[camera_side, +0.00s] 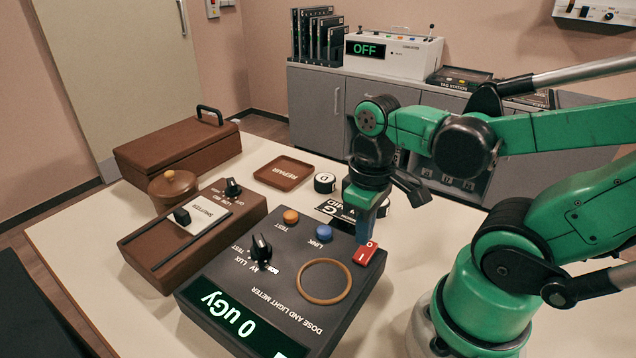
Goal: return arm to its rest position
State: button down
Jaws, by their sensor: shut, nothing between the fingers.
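My gripper (364,238) points down at the far right corner of the dose and light meter (290,333), just above the red switch (366,253). Its fingers are shut with nothing between them. I cannot tell whether the fingertips touch the switch. My green arm reaches in from the right, bent, with its wrist over the table. The meter is a dark box with a lit green display (240,322) reading 0 uGy.
A brown shutter box (152,255), a lidded pot (173,187), a brown case (178,146) and a repair tray (283,163) stand left and behind on the pale table (70,238). Small round weights (324,182) sit behind the gripper. A cabinet (312,98) stands beyond.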

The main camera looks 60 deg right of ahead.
jog(key=shift+r, duration=1.95)
jog(key=w+a+t, duration=0.3)
jog(key=w+t, duration=0.4)
jog(key=w, duration=0.1)
jog(key=shift+w+r, duration=0.4)
jog(key=shift+r, duration=0.05)
